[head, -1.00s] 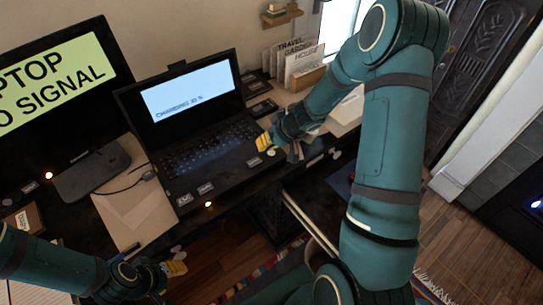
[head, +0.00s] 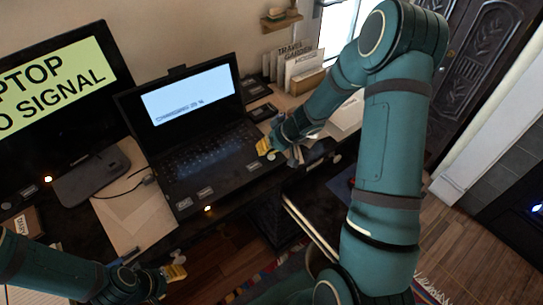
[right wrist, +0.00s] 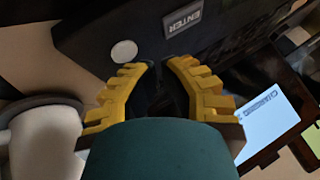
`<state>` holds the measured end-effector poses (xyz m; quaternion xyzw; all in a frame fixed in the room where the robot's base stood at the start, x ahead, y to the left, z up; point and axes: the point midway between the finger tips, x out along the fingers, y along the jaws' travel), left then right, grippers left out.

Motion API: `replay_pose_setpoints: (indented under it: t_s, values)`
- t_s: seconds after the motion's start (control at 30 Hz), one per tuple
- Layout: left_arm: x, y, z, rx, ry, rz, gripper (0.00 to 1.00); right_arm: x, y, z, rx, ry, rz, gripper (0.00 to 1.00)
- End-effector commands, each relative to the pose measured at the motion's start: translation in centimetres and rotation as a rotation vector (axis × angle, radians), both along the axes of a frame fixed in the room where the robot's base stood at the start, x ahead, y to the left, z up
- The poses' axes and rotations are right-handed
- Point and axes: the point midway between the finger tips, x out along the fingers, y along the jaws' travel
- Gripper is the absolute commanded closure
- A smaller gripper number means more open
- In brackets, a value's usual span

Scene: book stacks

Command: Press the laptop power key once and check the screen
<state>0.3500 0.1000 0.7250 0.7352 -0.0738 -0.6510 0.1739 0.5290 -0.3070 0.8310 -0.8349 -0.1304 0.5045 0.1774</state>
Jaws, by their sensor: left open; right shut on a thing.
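The open laptop (head: 205,160) stands on the dark desk. Its screen (head: 190,97) is lit pale blue with a small charging text whose figure is too blurred to read surely. My right gripper (head: 265,147) is at the laptop's right front edge. A key marked ENTER (right wrist: 183,19) and a white round button (right wrist: 124,51) lie just beyond the fingertips. I cannot tell which is the power key. My left gripper (head: 178,272) is open below the desk's front edge.
A large monitor (head: 50,85) at left shows part of a no-signal message. A cable and brown paper (head: 125,215) lie left of the laptop. Upright books (head: 300,65) stand behind right.

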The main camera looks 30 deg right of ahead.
Motion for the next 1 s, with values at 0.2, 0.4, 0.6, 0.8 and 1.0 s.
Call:
replay_pose_setpoints:
  t_s: [0.2, 0.4, 0.6, 0.8, 1.0]
  values:
    - [0.0, 0.0, 0.0, 0.0, 0.0, 0.0, 0.49, 0.0, 0.0, 0.0, 0.0, 0.0, 0.0, 1.0]
    - [0.0, 0.0, 0.0, 0.0, 0.0, 0.0, 0.49, 0.0, 0.0, 0.0, 0.0, 0.0, 0.0, 1.0]
    - [0.0, 0.0, -0.4, 0.0, 0.0, 0.0, 0.49, 0.0, 0.0, -0.3, 0.0, 0.0, 0.0, 1.0]
    - [0.0, 0.0, -1.4, 0.0, 0.0, 0.0, 0.49, 0.0, 0.0, -0.8, 0.0, 0.0, 0.001, 1.0]
    - [0.0, 0.0, -1.8, 0.0, 0.0, 0.0, 0.49, 0.0, 0.0, -1.0, 0.0, 0.0, 0.0, 1.0]
